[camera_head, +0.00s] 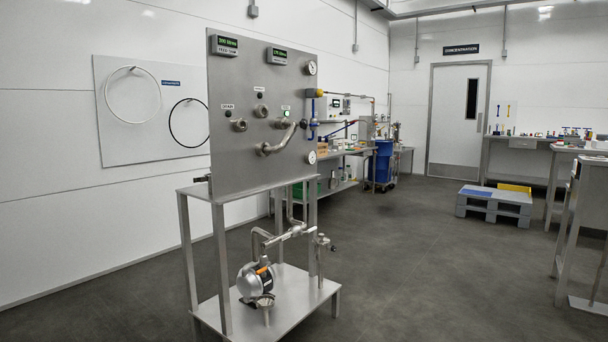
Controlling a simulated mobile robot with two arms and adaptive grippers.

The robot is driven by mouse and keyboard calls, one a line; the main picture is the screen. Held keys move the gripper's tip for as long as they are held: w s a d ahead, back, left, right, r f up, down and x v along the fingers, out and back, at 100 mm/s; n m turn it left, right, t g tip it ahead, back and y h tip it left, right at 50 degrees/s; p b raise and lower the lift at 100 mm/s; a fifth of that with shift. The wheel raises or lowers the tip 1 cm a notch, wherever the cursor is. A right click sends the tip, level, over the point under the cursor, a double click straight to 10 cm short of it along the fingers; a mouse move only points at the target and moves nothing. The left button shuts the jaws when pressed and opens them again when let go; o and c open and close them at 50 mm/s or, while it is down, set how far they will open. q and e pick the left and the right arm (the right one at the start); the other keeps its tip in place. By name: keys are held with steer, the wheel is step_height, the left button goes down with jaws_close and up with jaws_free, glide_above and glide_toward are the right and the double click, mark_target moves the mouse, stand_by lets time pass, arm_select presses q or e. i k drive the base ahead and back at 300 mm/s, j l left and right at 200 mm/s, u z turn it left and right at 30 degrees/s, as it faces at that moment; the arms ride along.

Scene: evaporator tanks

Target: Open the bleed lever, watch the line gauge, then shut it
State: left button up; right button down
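An upright grey metal panel (236,95) stands on a steel frame left of centre. Two round white-faced gauges sit at its right edge, an upper gauge (311,67) and a lower gauge (311,157); both are too small to read, and I cannot tell which is the line gauge. A blue upright handle (313,130) with a yellow part above it shows at the panel's right edge; I cannot tell whether it is the bleed lever. A curved metal pipe (279,140) and labelled ports are on the panel face. Neither of my grippers is in view.
A steel pump (256,280) sits on the frame's lower shelf (300,290). Behind are a workbench and a blue drum (384,161). A grey pallet (493,205) lies on the floor, and benches stand at right. The dark floor (430,270) right of the frame is clear.

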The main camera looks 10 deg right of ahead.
mark_target(262, 270)
steer(key=i+j+z, duration=0.1)
steer(key=i+j, duration=0.45)
steer(key=i, duration=0.25)
steer(key=i+j+z, duration=0.15)
steer(key=i+j, duration=0.5)
steer(key=i, duration=0.1)
